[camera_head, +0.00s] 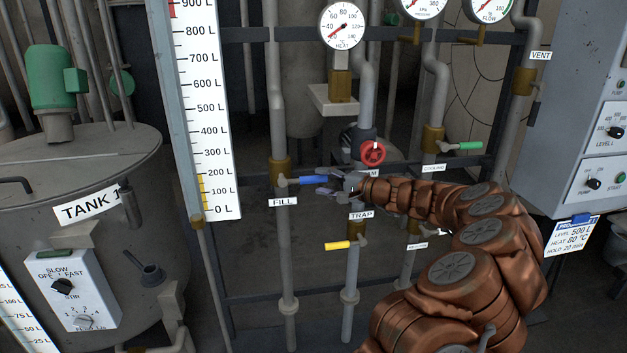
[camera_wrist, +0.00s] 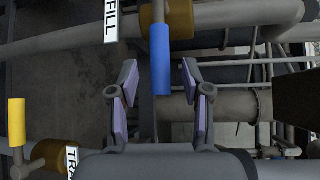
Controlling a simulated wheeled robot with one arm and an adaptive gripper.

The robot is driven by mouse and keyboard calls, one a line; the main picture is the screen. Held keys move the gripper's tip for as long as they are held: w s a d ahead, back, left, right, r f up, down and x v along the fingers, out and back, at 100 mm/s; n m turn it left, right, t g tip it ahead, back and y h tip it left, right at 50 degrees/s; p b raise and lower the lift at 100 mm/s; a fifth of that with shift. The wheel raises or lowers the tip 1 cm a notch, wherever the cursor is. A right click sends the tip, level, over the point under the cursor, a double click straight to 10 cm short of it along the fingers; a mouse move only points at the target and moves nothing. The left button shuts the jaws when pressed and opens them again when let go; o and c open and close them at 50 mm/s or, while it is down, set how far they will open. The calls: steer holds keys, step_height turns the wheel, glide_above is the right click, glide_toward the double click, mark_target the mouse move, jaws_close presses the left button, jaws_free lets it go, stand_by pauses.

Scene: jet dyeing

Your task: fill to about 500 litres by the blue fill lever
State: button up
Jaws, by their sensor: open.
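The blue fill lever (camera_head: 308,180) points level to the right from its brass valve on the FILL pipe (camera_head: 287,245). My gripper (camera_head: 322,182) is at the lever's free end. In the wrist view, the blue lever (camera_wrist: 160,62) lies between the two open fingers of my gripper (camera_wrist: 159,78), with a gap on each side. The white level gauge (camera_head: 205,110) reads from 0 L to above 900 L. Yellow shows along its scale near the bottom, up to about 200 L; the exact level is hard to read.
A red handwheel (camera_head: 373,153) sits just above my gripper. A yellow lever (camera_head: 338,245) is below, and a green lever (camera_head: 470,146) is to the right. Tank 1 (camera_head: 75,185) stands at left. A card (camera_head: 571,236) at right reads level 500 L.

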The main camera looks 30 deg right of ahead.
mark_target(318, 180)
steer(key=shift+x, duration=1.8)
jaws_close()
